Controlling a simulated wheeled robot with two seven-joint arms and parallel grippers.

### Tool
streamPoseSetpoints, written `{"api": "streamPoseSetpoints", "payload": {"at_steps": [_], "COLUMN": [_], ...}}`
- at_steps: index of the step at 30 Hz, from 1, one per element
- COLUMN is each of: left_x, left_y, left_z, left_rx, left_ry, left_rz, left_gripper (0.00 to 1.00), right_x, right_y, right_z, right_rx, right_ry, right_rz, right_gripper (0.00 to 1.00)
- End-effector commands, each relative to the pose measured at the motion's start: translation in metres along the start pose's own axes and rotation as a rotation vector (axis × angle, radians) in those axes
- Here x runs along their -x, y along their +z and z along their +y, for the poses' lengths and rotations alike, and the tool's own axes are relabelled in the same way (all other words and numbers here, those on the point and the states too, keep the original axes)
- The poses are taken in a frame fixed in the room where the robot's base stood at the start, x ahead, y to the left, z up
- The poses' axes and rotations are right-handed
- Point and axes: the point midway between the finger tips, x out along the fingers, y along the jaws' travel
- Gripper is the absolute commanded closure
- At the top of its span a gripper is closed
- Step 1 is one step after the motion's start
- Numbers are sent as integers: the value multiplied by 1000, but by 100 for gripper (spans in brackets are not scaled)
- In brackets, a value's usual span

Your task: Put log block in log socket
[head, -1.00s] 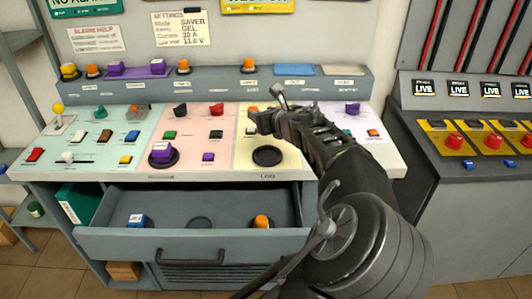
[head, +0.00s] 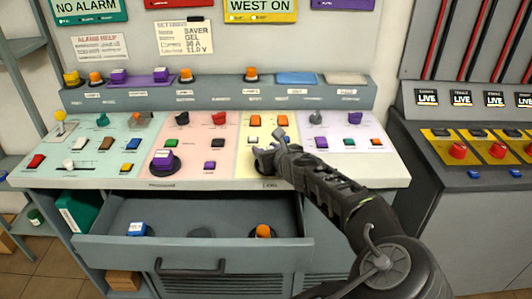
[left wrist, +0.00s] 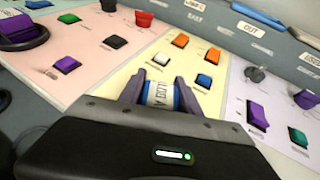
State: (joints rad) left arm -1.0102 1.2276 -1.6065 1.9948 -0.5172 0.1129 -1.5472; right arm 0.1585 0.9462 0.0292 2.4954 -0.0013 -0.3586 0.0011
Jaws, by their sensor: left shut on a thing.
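My left gripper (head: 266,156) is over the yellow panel strip, right above the LOG lettering (head: 269,184). In the left wrist view its two fingers (left wrist: 160,92) are shut on the log block (left wrist: 160,95), a blue piece with a white label that seems to read LOG. In the head view the block is hidden by the gripper. The round black log socket is covered by the gripper in the head view and hidden in the wrist view. I cannot tell whether the block is touching or inside it. My right gripper is not in view.
An open grey drawer (head: 180,254) below holds a blue block (head: 137,229) and an orange-topped piece (head: 263,231). A purple block (head: 162,158) sits in a black ring on the pink strip. Buttons and switches stand close around the gripper.

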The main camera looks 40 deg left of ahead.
Motion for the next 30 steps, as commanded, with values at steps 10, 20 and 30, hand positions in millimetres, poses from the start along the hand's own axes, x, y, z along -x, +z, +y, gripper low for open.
{"api": "streamPoseSetpoints", "payload": {"at_steps": [10,20,30], "left_x": [-3,-4,-3], "left_y": [-6,-8,-6], "left_z": [1,1,0], "left_rx": [2,2,2], "left_ry": [1,1,0], "left_rz": [0,0,0], "left_gripper": [100,42,39], "right_x": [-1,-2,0], "right_y": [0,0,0], "right_z": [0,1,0], "right_rx": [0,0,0], "right_ry": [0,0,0], "right_rz": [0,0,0], "right_gripper": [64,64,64]}}
